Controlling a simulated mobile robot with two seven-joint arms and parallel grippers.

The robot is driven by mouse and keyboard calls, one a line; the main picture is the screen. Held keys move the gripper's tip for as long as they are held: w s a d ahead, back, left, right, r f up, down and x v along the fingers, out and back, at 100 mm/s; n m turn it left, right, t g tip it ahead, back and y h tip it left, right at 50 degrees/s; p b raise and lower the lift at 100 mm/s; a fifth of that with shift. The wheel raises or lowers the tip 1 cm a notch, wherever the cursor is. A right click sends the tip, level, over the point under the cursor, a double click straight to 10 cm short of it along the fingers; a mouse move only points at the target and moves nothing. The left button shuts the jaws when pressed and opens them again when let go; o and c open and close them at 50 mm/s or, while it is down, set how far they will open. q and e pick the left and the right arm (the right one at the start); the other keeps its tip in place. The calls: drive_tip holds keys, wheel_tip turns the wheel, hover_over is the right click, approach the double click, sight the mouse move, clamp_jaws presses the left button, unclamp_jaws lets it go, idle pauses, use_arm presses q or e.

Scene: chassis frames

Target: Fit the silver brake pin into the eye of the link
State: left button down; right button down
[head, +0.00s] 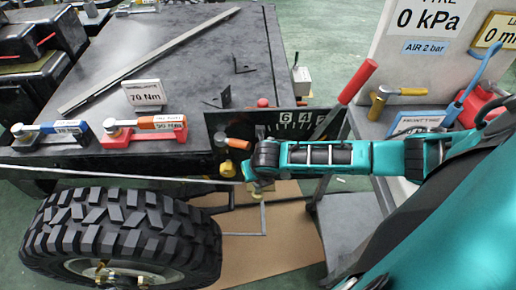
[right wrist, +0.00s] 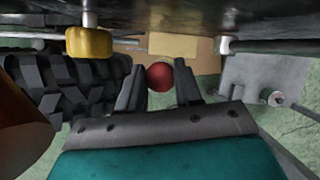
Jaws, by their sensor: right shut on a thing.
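My right gripper (head: 258,184) reaches in from the right, below the front edge of the dark bench and to the right of the tyre. In the right wrist view its two dark fingers (right wrist: 159,90) are shut on a red ball-shaped knob (right wrist: 160,76). What the knob is attached to is hidden behind it. I cannot clearly make out the silver brake pin or the eye of the link in either view. My left gripper is not in view.
A big black tyre (head: 120,232) stands at the lower left. A yellow knob (right wrist: 88,42) hangs close by, left of the fingers. The dark bench (head: 205,70) holds torque tools. A red-handled lever (head: 358,80) rises behind my right arm. Cardboard (head: 285,245) lies on the floor.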

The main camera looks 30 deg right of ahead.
drive_tip(key=shift+p, duration=0.4)
idle(0.3)
drive_tip(key=shift+f+b, duration=1.75)
drive_tip(key=shift+f, duration=1.3)
drive_tip(key=c, duration=0.7)
unclamp_jaws()
drive_tip(key=shift+p+v, duration=1.8)
drive_tip(key=shift+v, duration=4.65)
